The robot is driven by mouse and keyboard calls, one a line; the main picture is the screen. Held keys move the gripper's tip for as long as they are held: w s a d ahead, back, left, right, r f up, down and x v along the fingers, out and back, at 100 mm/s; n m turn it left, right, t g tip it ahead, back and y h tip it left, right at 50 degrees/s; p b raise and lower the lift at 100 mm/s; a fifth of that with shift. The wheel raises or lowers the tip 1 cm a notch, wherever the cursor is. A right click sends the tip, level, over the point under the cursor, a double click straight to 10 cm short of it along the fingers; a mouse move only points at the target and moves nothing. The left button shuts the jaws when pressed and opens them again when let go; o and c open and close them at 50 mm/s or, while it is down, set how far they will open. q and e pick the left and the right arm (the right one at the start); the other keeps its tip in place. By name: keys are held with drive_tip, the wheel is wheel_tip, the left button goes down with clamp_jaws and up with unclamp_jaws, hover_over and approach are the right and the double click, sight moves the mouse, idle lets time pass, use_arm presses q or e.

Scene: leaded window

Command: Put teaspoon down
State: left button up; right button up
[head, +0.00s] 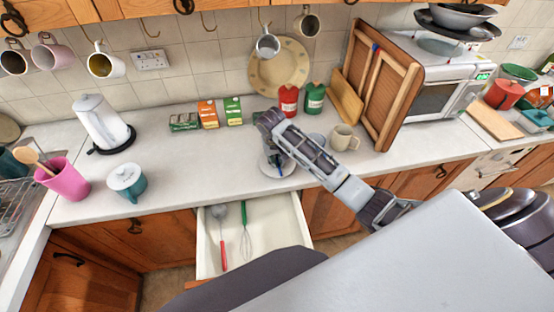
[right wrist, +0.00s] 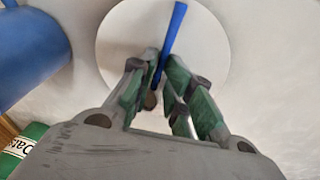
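The teaspoon shows in the right wrist view as a blue handle (right wrist: 175,28) running between the fingertips of my right gripper (right wrist: 162,68). The fingers are close together on it. In the head view, my right gripper (head: 273,158) points down over a pale round saucer (head: 266,168) on the worktop, with a bit of blue by the fingertips. The saucer also shows as a white disc behind the fingers in the right wrist view (right wrist: 125,35). Whether the spoon touches the saucer I cannot tell. My left gripper is not in view.
A cream mug (head: 344,138) stands right of the gripper. Red (head: 288,101) and green (head: 314,98) jars stand behind, with small boxes (head: 208,114) to the left. The open drawer (head: 205,248) below holds utensils. The worktop left of the saucer (head: 195,160) is clear.

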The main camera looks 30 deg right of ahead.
drive_tip(key=shift+s+d+f, duration=0.1)
drive_tip(key=shift+s+f, duration=0.2)
drive_tip(key=shift+f, duration=0.1)
drive_tip(key=shift+w+r, duration=0.1)
drive_tip(key=shift+r, duration=0.75)
wheel_tip(320, 180, up, 12)
drive_tip(key=a, duration=0.1)
drive_tip(key=shift+s+a+f, duration=0.2)
drive_tip(key=shift+s+a, duration=0.1)
drive_tip(key=shift+s, duration=0.15)
drive_tip(key=shift+f, duration=0.15)
idle(0.5)
